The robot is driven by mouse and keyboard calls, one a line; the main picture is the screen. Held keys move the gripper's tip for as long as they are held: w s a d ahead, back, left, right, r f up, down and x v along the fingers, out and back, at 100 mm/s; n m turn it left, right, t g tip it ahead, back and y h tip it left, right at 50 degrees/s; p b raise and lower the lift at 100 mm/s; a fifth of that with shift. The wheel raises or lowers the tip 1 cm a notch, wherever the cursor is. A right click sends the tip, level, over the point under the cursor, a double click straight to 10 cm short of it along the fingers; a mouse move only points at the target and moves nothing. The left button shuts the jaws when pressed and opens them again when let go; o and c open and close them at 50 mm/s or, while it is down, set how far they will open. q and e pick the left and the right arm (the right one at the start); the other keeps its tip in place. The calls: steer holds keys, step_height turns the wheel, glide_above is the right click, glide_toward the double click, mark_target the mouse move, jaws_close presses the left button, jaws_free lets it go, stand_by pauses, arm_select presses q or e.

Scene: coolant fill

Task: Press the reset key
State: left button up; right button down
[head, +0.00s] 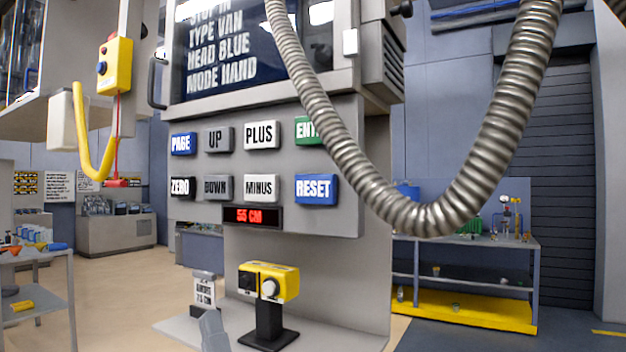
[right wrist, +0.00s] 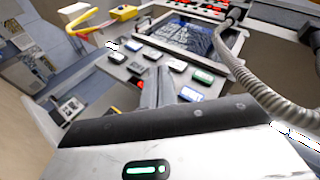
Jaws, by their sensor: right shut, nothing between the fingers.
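The reset key (head: 316,189) is a blue block lettered RESET at the right end of the lower key row on the grey panel (head: 345,150). It also shows in the right wrist view (right wrist: 190,94), just right of the fingers. My right gripper (head: 211,322) shows only as a grey tip at the bottom of the head view, below and left of the key and apart from it. In the right wrist view its fingers (right wrist: 164,78) are together and empty, covering part of the lower key row. My left gripper is not in view.
Other keys surround it: green ENTER (head: 309,130) above, MINUS (head: 262,187) at left. A red display (head: 252,216) reads 55 CM. A yellow device (head: 268,282) stands below on a black stand. A thick metal hose (head: 430,215) loops down at right, close to the panel.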

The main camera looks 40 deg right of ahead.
mark_target(302, 196)
arm_select(q)
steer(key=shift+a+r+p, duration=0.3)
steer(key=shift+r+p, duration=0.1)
steer(key=shift+p, duration=0.65)
arm_select(e)
steer(key=w+d+r+m+g+h, duration=0.1)
steer(key=d+r+m+g+h, duration=0.3)
steer(key=r+m+h, duration=0.3)
steer(key=w+d+r+m+g+h, duration=0.1)
steer(key=d+r+m+g+h, duration=0.2)
steer(key=m, duration=1.3)
step_height(302, 196, up, 5)
steer(key=g+h, duration=0.1)
steer(key=h, duration=0.2)
steer(key=shift+d+h, duration=0.35)
steer(key=shift+h, duration=0.05)
steer(key=shift+d, duration=0.1)
steer(key=shift+w+d+r+b, duration=0.1)
steer(key=shift+w+d+b, duration=0.35)
steer(key=shift+d, duration=0.9)
steer(key=shift+w+d+f+b, duration=0.1)
steer(key=shift+w+d+b, duration=0.1)
steer(key=shift+w+d, duration=0.8)
steer(key=shift+w+d+r+b, duration=0.1)
steer(key=shift+w+d+b, duration=0.2)
steer(key=shift+d, duration=1.35)
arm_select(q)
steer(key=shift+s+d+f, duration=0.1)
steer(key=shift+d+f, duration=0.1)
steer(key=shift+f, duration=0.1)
